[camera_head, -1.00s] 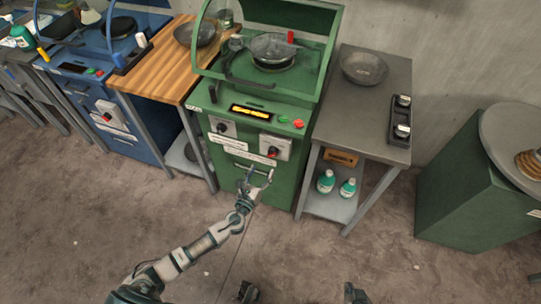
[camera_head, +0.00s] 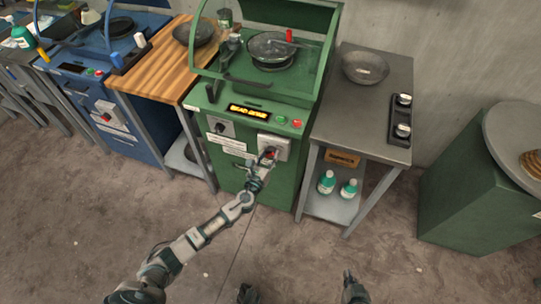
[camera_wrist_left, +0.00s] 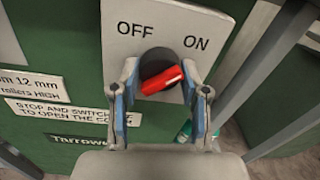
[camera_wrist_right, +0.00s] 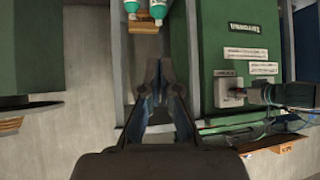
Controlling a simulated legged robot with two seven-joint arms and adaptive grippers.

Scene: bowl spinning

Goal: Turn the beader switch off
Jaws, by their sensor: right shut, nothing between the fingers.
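The beader is the green machine (camera_head: 262,178) in the middle of the head view. Its switch (camera_wrist_left: 162,70) is a black round knob with a red handle on a grey plate marked OFF at left and ON at right. The red handle is tilted, its upper end towards the ON side. My left gripper (camera_head: 267,160) is at the switch. In the left wrist view its fingers (camera_wrist_left: 160,84) stand open, one on each side of the red handle; contact cannot be told. My right gripper (camera_wrist_right: 158,72) is shut and empty, away from the machine.
A wooden-topped table (camera_head: 160,62) and a blue machine (camera_head: 100,100) stand left. The floor in front is clear.

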